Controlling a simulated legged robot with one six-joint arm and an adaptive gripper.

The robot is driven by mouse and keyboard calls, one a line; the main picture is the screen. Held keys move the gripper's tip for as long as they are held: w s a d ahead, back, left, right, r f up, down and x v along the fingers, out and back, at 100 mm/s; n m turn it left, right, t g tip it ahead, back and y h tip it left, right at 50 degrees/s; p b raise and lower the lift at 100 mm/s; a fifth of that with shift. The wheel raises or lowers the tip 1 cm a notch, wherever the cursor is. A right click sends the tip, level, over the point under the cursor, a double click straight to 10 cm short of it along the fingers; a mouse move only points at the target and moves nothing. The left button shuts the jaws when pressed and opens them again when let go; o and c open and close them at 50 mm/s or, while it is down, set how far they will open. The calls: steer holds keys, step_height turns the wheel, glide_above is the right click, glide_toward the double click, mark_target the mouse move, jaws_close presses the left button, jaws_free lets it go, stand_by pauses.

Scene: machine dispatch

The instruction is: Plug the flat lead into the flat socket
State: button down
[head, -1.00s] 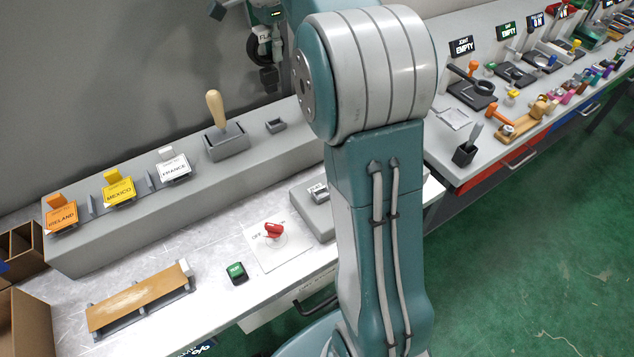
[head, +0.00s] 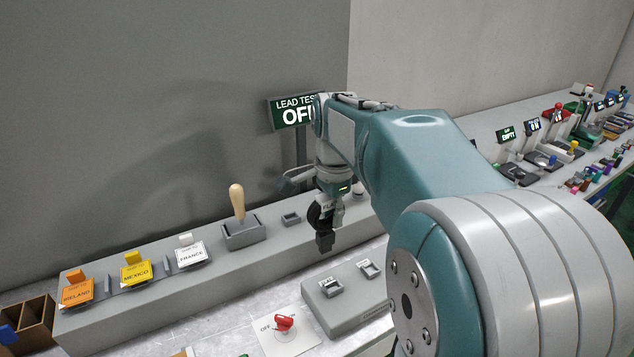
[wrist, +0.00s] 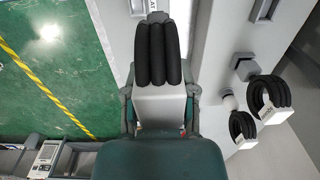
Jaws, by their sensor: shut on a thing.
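My gripper (head: 333,190) is shut on the flat lead (head: 325,215), a black coiled cable with a white tag reading "FLA..." and a dark plug hanging below. In the head view the plug hangs in the air above and behind a grey socket block (head: 345,312). The block has a left socket (head: 332,289) and a right socket (head: 370,269). Their labels are too small to read, so I cannot tell which is flat.
A "LEAD TEST OFF" sign (head: 292,112) stands behind. A red knob (head: 284,322) is left of the block. A wooden-handled lever (head: 238,205) and country tags stand on the rear ledge (head: 130,310). Two more coiled leads (wrist: 268,92) (wrist: 243,127) show in the wrist view.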

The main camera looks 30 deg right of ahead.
steer(key=s, duration=0.1)
steer(key=s+f, duration=0.1)
steer(key=s, duration=0.1)
steer(key=shift+s+f, duration=0.25)
steer(key=shift+f, duration=0.05)
steer(key=shift+f, duration=2.35)
steer(key=shift+f, duration=1.15)
steer(key=shift+c, duration=1.6)
jaws_free()
